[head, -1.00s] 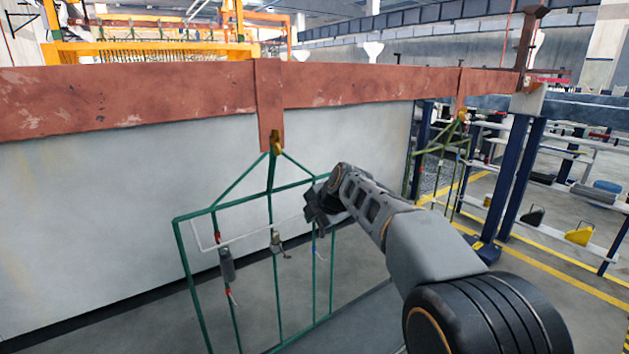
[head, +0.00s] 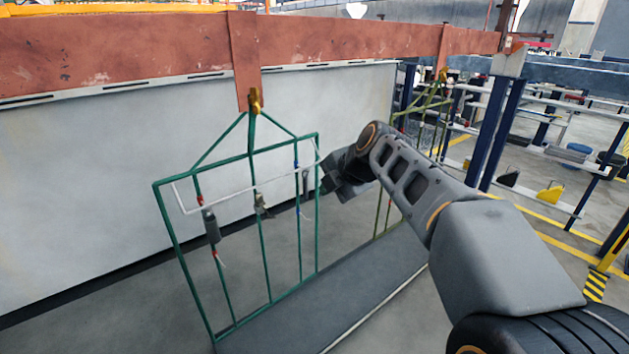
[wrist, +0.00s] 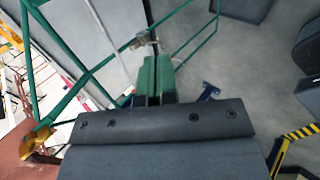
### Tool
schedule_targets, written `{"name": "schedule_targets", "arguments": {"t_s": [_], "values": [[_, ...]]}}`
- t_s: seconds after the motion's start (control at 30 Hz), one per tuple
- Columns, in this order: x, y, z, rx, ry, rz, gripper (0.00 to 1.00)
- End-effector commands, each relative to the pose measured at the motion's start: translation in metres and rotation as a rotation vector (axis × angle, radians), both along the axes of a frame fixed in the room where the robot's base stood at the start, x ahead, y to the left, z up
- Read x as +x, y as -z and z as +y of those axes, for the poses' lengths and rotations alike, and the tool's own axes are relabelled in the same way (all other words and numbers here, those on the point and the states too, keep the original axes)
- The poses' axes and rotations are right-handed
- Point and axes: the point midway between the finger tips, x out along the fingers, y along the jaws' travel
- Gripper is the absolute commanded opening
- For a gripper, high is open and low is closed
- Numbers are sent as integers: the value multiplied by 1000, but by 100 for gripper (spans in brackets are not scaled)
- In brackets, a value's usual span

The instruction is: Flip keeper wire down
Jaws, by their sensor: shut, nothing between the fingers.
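The keeper wire (head: 240,189) is a thin white bent wire across the upper part of a green rack (head: 170,235), just below its top bar. In the wrist view the wire (wrist: 106,36) runs as a pale line left of my fingers. My gripper (head: 326,183) is at the rack's right edge, near the wire's right end. In the wrist view my gripper (wrist: 155,62) is shut, its green fingers together and empty. The wire appears apart from the fingers there. In the head view I cannot tell whether they touch.
The rack hangs by a gold hook (head: 255,101) from a rusty red beam (head: 120,52). A grey cylinder (head: 211,228) and a small metal part (head: 262,203) are on its rods. A pale wall (head: 70,200) stands behind. Another green rack (head: 425,108) hangs farther right.

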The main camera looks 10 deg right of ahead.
Motion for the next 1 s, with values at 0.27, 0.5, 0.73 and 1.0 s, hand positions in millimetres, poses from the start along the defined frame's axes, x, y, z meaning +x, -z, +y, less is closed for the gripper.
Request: {"name": "schedule_targets", "arguments": {"t_s": [0.27,0.5,0.73,1.0], "values": [[-15,-3,-7,0,-3,0,0],[-16,-3,-7,0,-4,0,0],[-19,-12,-7,15,23,19,0],[-53,-73,-4,178,350,222,0]]}}
